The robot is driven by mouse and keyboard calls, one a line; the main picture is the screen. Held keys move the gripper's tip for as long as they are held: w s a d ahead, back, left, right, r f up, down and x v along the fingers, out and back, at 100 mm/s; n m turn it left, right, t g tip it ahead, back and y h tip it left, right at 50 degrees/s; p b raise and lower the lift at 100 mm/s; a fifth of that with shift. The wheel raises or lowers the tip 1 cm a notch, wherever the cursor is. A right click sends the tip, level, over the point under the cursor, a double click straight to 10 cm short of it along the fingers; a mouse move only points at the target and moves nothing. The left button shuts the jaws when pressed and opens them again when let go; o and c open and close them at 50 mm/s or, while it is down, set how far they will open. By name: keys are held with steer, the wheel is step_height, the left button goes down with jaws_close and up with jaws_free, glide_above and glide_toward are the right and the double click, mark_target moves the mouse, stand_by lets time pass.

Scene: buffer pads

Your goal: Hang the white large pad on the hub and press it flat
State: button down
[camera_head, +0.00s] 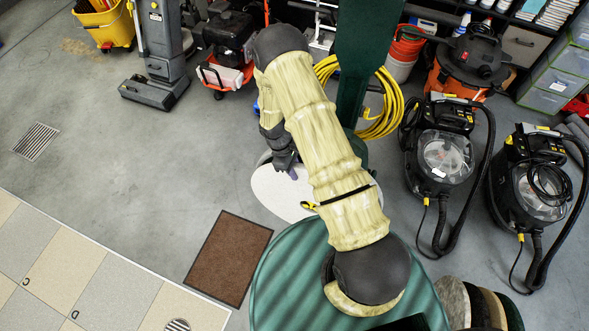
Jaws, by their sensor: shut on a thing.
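The large white pad (272,193) is a pale round disc near the middle of the head view, partly covered by my arm. My gripper (291,171) is at the pad's upper left part, shut on it. The fingertips are small and dark here, with a small purple patch beside them. My forearm hides the pad's middle and much of its right side. I cannot pick out the hub; whatever lies behind the pad and my arm is hidden. I cannot tell whether the pad touches anything behind it.
A dark green upright (366,65) stands behind my arm, with a yellow cord coil (386,108) by it. Two black machines (440,150) (535,185) stand at the right. Several round pads (480,305) stand at the bottom right. A brown mat (228,257) lies on open grey floor at left.

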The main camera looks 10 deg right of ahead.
steer(key=shift+f, duration=0.1)
steer(key=c, duration=1.9)
jaws_free()
steer(key=shift+w+r+p, duration=0.3)
steer(key=shift+r+p, duration=0.05)
steer(key=shift+r, duration=0.25)
steer(key=shift+w+a+r, duration=0.1)
steer(key=shift+w+r, duration=0.05)
steer(key=shift+r, duration=0.15)
steer(key=shift+c, duration=0.4)
steer(key=shift+w+r+p, duration=0.25)
steer(key=shift+r+p, duration=0.05)
steer(key=shift+r, duration=0.05)
steer(key=shift+w+p+v, duration=0.2)
steer(key=shift+p+v, duration=0.6)
steer(key=shift+v, duration=0.75)
steer(key=o, duration=0.8)
steer(key=shift+o, duration=0.2)
steer(key=shift+f, duration=0.1)
